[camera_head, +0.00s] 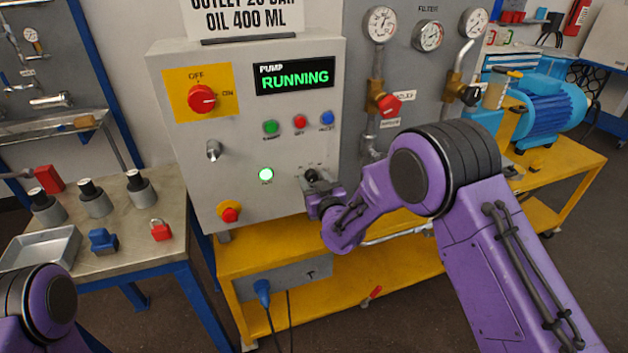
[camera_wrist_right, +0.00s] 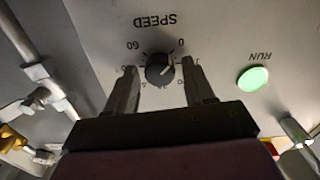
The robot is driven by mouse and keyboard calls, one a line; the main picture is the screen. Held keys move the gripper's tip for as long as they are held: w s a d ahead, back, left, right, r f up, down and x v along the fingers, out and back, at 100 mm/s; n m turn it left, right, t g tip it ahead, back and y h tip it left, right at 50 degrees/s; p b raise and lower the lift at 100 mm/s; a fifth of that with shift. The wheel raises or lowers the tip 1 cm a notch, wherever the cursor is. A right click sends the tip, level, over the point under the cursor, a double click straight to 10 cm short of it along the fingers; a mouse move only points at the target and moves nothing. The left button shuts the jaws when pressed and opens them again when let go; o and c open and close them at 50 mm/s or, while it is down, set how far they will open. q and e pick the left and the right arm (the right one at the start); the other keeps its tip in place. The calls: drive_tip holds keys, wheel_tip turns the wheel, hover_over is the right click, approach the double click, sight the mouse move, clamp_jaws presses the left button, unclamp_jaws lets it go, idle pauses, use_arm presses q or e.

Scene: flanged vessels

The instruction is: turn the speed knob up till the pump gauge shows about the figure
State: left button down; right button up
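The black speed knob (camera_wrist_right: 159,69) sits on the grey panel under the word SPEED, which appears upside down in the right wrist view. It also shows partly in the head view (camera_head: 311,175), with my gripper covering part of it. My right gripper (camera_wrist_right: 158,72) is open, with one finger on each side of the knob and a visible gap to each. The grey cabinet (camera_head: 325,120) has a display (camera_head: 295,77) reading PUMP RUNNING in green. Several round gauges, including the leftmost one (camera_head: 381,24), are at the top; their figures are too small to read. My left gripper is out of view.
A lit green RUN lamp (camera_wrist_right: 253,79) is beside the knob. A red rotary switch (camera_head: 202,98) and a red stop button (camera_head: 229,213) are on the panel. Red-handled valve (camera_head: 388,104) and pipes stand right of the cabinet. A side table (camera_head: 130,262) holds fittings and a padlock.

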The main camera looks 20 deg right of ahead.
drive_tip(key=c, duration=0.7)
drive_tip(key=m+b, duration=0.1)
drive_tip(key=m, duration=0.1)
drive_tip(key=shift+d+f+m, duration=0.1)
drive_tip(key=shift+f+m, duration=0.05)
drive_tip(key=shift+m, duration=0.15)
drive_tip(key=shift+c, duration=0.2)
drive_tip(key=m, duration=0.3)
drive_tip(key=shift+b, duration=0.35)
drive_tip(key=o, duration=1)
drive_tip(key=shift+o, duration=0.2)
drive_tip(key=s+b, duration=0.2)
drive_tip(key=s, duration=0.8)
drive_tip(key=shift+s+d, duration=0.15)
drive_tip(key=shift+s, duration=0.15)
